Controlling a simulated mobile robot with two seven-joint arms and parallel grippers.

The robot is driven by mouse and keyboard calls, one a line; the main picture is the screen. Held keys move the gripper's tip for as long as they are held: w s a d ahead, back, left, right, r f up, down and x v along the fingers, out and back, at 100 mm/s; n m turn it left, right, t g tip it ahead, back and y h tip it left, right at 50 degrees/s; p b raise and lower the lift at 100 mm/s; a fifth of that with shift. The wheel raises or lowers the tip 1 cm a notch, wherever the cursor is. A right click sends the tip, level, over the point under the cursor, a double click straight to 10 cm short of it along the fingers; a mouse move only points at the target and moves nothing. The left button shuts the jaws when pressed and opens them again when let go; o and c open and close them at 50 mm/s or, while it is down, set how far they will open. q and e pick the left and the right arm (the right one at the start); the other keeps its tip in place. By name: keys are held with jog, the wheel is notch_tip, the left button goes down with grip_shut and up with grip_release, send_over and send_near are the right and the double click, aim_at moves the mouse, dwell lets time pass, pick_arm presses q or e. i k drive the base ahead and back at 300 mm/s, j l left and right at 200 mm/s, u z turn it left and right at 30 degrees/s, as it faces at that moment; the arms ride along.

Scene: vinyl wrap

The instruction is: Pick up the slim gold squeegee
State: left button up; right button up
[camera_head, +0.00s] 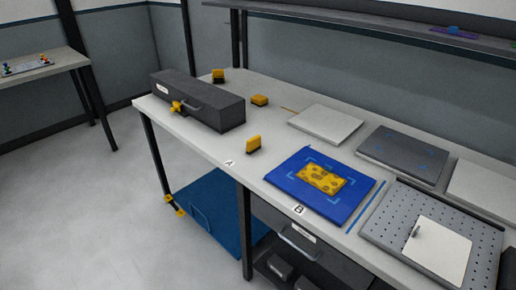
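Several gold-yellow pieces are on the long white workbench. One small upright block with a dark lower edge (253,145) stands near the front edge by label A. A second, lower block (260,100) lies behind it. A third, dark-edged block (218,76) stands at the back, behind the dark box. I cannot tell for certain which of these is the slim gold squeegee. Neither of my grippers is in view.
The long dark box (212,107) has a handle and yellow piece at its front. A blue mat (299,193) bears a yellow patterned sheet (321,179). A perforated grey board (386,222) lies at right. A shelf (390,34) overhangs the back. Open floor lies left.

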aim_at(254, 144)
jog(key=j+z, duration=0.1)
jog(key=z, duration=0.25)
jog(key=i+j+z, duration=0.1)
jog(key=z, duration=0.25)
jog(key=j+z, duration=0.1)
jog(key=z, duration=0.3)
jog(key=j+z, duration=0.3)
jog(key=j, duration=0.15)
jog(key=j+z, duration=0.3)
jog(key=j, duration=0.15)
jog(key=j+z, duration=0.25)
jog(key=j, duration=0.7)
jog(key=k, duration=0.05)
